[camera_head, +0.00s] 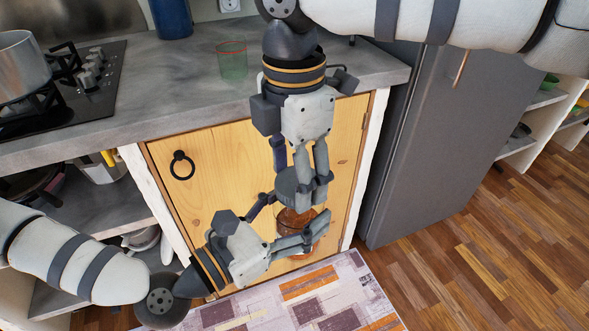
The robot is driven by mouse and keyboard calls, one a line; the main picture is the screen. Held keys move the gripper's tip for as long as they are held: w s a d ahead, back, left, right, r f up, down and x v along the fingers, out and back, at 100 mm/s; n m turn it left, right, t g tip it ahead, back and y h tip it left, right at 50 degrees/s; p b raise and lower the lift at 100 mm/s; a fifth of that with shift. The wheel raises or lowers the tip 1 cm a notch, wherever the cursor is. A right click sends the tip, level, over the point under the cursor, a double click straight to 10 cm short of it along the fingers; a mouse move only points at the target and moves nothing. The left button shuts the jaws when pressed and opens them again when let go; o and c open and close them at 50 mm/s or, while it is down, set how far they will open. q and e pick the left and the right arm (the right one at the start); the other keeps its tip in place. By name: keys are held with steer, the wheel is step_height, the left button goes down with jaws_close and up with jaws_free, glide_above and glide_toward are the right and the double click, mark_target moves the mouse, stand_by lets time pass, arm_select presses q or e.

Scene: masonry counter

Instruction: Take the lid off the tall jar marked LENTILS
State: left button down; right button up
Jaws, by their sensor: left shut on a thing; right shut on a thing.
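The jar (297,221) has clear walls with orange-brown contents and is held in the air in front of the wooden cabinet door. No LENTILS marking is legible. My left gripper (291,220) comes in from the left and is shut around the jar's body. My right gripper (299,180) points down from above and is shut on the grey round lid (290,187). The lid is at the jar's top; I cannot tell whether there is a gap between them. The fingers hide parts of the jar and lid.
The grey counter (200,92) above carries a green glass (232,60), a blue container (171,18) and a hob with a pot (20,65). The wooden door (215,150) is close behind the jar. A grey fridge (430,130) stands right; a patterned rug (345,290) lies below.

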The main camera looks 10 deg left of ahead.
steer(key=n, duration=0.7)
steer(key=shift+r, duration=0.1)
steer(key=n, duration=0.4)
steer(key=shift+d, duration=0.15)
steer(key=n, duration=0.7)
steer(key=shift+d, duration=0.15)
steer(key=n, duration=0.3)
steer(key=shift+n, duration=0.4)
steer(key=shift+c, duration=0.2)
steer(key=n, duration=0.7)
steer(key=shift+w+d, duration=0.15)
steer(key=n, duration=0.3)
steer(key=shift+w+n, duration=0.1)
steer(key=shift+n, duration=0.3)
steer(key=n, duration=0.6)
steer(key=shift+w+n, duration=0.2)
steer(key=shift+n, duration=0.2)
steer(key=n, duration=0.7)
steer(key=shift+w+a, duration=0.1)
steer(key=shift+a, duration=0.1)
arm_select(q)
steer(key=shift+s+d+r, duration=0.3)
steer(key=shift+d, duration=0.05)
arm_select(e)
steer(key=shift+o, duration=0.2)
steer(key=n, duration=0.5)
steer(key=shift+a+r, duration=0.1)
steer(key=shift+c, duration=0.2)
steer(key=shift+r, duration=0.15)
